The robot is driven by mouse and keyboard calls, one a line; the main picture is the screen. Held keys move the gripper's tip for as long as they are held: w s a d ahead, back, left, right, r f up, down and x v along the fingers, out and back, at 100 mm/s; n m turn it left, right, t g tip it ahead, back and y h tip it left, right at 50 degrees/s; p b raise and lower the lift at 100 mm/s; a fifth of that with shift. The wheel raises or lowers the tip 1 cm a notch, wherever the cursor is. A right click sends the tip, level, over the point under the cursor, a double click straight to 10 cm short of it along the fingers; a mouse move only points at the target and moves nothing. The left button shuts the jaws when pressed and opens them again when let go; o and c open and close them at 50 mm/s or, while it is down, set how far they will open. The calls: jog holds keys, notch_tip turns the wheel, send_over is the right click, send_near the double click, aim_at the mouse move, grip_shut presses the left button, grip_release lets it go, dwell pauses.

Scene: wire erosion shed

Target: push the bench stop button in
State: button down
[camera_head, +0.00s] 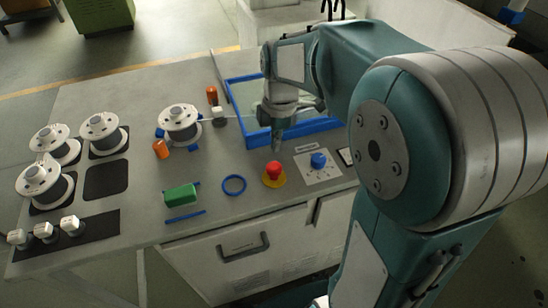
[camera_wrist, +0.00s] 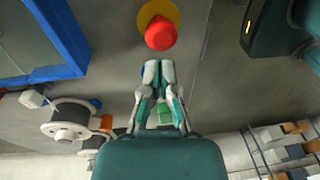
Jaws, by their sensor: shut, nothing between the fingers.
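The stop button is a red mushroom head (camera_head: 274,169) on a yellow disc (camera_head: 280,182), near the front edge of the grey bench top. In the wrist view the red button (camera_wrist: 160,33) and yellow disc (camera_wrist: 150,10) lie just beyond my fingertips. My gripper (camera_head: 276,146) is shut and empty, pointing down above and just behind the button in the head view. In the wrist view my gripper (camera_wrist: 158,66) has its two fingertips together, with a small visible gap to the red head. I cannot tell the exact height between them.
A blue-framed tray (camera_head: 303,127) lies behind the button. A panel with a blue knob (camera_head: 318,160) is to its right. A blue ring (camera_head: 234,185) and a green block (camera_head: 181,195) lie to its left. Several wire spools (camera_head: 103,132) stand farther left.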

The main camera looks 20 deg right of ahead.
aim_at(274, 166)
jog(key=f, duration=0.4)
jog(key=shift+s, duration=0.2)
jog(key=shift+a+f, duration=0.25)
jog(key=shift+f, duration=0.25)
jog(key=shift+f, duration=0.1)
